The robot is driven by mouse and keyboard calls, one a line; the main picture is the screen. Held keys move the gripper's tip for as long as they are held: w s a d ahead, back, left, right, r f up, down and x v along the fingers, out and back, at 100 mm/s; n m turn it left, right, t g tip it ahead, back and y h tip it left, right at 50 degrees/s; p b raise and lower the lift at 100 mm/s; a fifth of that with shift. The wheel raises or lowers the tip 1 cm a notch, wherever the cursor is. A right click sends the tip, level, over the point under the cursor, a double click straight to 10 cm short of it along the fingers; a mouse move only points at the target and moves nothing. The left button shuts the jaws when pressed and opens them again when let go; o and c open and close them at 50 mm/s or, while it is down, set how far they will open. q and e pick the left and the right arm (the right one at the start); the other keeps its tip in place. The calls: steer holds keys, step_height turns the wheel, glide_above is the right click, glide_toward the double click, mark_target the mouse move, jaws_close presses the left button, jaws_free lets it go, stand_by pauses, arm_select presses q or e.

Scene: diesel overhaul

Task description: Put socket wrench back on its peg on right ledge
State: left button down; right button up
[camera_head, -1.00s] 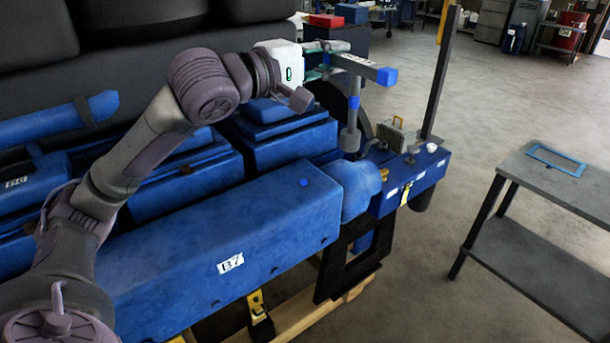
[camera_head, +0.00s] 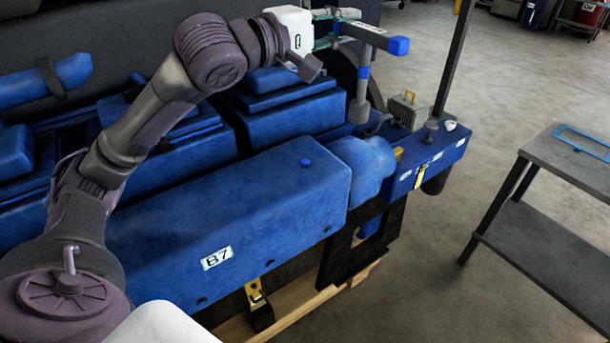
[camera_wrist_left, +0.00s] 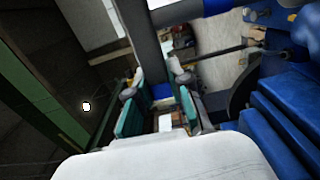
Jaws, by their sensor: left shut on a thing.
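The socket wrench (camera_head: 362,83) is a grey T-shaped tool with a blue-tipped crossbar and a long shaft hanging down. My left gripper (camera_head: 325,30) is shut on it near the crossbar's left end. The wrench hangs over the engine's blue end, left of the right ledge (camera_head: 432,155). Its lower end is close to the ledge in the picture, but I cannot tell the gap. Short upright parts stand on the ledge; I cannot tell which is the peg. In the left wrist view, teal finger pads (camera_wrist_left: 160,112) flank the held part. My right gripper is not in view.
A dark post (camera_head: 455,60) rises behind the ledge. A small ribbed block (camera_head: 408,110) and a white piece (camera_head: 450,125) sit on the ledge. The blue engine block (camera_head: 230,205) lies below my left arm. A grey table (camera_head: 560,165) stands at right, with clear floor between.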

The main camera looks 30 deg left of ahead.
arm_select(q)
steer(key=w+a+f+b, duration=0.3)
steer(key=a+f+b, duration=0.2)
steer(key=a+f, duration=0.7)
step_height(320, 180, down, 4)
steer(key=shift+r+b, duration=0.25)
steer(key=shift+b, duration=0.05)
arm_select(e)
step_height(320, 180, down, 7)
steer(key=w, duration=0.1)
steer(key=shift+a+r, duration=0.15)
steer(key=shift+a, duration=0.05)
arm_select(q)
steer(key=shift+d, duration=0.1)
steer(key=shift+f+b, duration=0.4)
steer(key=shift+b, duration=0.05)
steer(key=c, duration=1.1)
jaws_free()
steer(key=shift+s, duration=0.1)
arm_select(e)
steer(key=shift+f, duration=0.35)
arm_select(q)
steer(key=shift+r, duration=0.1)
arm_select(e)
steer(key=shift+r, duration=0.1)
